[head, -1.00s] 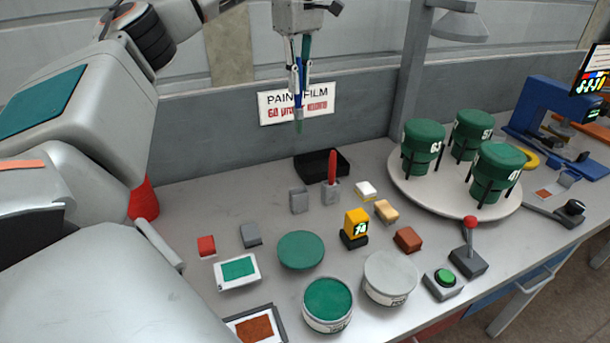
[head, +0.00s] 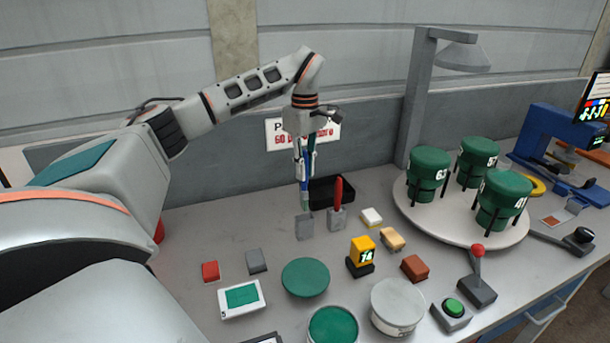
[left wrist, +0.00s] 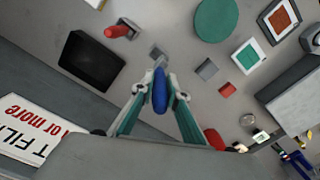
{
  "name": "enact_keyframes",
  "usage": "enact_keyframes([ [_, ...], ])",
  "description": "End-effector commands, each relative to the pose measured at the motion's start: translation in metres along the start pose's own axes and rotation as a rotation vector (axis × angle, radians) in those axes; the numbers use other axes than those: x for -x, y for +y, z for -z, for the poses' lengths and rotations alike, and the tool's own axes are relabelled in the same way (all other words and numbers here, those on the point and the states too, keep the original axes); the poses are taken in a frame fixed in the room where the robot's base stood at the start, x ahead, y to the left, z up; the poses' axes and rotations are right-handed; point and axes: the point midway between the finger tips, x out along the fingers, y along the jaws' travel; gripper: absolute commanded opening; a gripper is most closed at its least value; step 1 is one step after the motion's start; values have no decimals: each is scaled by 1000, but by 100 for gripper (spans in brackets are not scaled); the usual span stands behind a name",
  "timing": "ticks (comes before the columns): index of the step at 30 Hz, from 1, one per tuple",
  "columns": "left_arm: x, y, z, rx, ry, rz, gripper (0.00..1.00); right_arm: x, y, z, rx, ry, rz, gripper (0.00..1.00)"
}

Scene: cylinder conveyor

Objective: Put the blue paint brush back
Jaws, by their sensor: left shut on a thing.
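The blue paint brush (head: 304,184) hangs upright, its green tip down, in my left gripper (head: 305,172), which is shut on it. In the left wrist view the blue handle (left wrist: 160,92) lies between the two fingertips (left wrist: 158,84). An empty-looking grey holder (head: 304,228) stands directly below the brush. The green tip is close to the holder's top edge; I cannot tell whether it is inside the opening. Beside it to the right, a second grey holder (head: 337,220) carries a red brush (head: 338,191). My right gripper is not in view.
A yellow counter (head: 362,250), a green lid (head: 305,278) and small blocks stand in front. A turntable (head: 450,228) with green cans is at right.

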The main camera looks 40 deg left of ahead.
Motion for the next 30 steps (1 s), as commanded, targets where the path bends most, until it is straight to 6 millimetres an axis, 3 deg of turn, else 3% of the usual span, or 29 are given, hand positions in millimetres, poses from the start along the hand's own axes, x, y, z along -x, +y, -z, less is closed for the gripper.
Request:
enact_keyframes([
  [6, -21, 0, 0, -1, -1, 1, 0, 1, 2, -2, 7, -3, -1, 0],
  [30, -33, 0, 0, 0, -1, 0, 0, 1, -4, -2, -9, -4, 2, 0],
])
